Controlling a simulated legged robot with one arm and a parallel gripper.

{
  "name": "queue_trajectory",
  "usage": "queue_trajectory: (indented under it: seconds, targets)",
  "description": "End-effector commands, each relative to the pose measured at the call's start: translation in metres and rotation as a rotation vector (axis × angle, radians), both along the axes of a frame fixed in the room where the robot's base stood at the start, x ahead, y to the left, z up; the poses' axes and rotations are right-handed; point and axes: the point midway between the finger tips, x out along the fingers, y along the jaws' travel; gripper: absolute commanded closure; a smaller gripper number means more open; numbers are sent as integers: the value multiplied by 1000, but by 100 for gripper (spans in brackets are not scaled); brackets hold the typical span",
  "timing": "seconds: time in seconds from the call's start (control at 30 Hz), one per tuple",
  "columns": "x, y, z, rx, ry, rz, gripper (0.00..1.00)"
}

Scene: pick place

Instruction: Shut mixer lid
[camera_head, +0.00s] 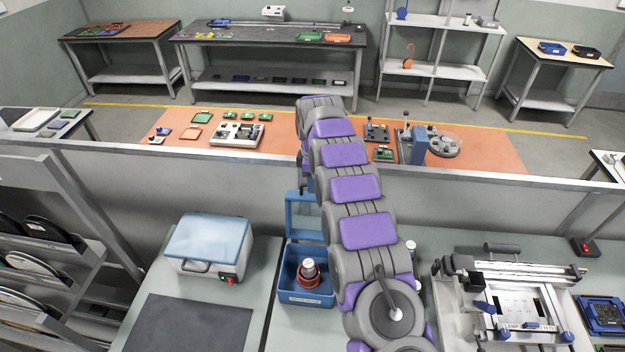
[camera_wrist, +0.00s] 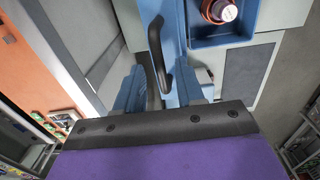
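The blue mixer (camera_head: 310,297) stands on the near bench with its lid (camera_head: 302,212) raised upright at the back. A jar with an orange-red base and white cap (camera_head: 308,268) sits inside. The wrist view shows the mixer (camera_wrist: 252,40) and the jar (camera_wrist: 219,10) at the top right. The lid's dark curved handle (camera_wrist: 157,50) lies between the two fingers of my gripper (camera_wrist: 164,96). The fingers are apart; contact with the handle cannot be told. In the head view my arm hides most of the gripper and part of the lid.
A white machine with a closed light-blue cover (camera_head: 208,236) stands left of the mixer, behind a dark mat (camera_head: 190,325). A metal fixture (camera_head: 515,300) is on the right. A low partition (camera_head: 130,170) runs behind, with an orange worktable (camera_head: 285,135) beyond.

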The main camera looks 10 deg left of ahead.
Motion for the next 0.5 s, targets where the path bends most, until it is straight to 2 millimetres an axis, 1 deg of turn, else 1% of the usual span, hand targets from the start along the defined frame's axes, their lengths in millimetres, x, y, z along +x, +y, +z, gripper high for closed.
queue_trajectory:
  seconds: [0.1,0.5]
  targets:
    - [0,0,0,0,0,0,62]
    - [0,0,0,0,0,0,100]
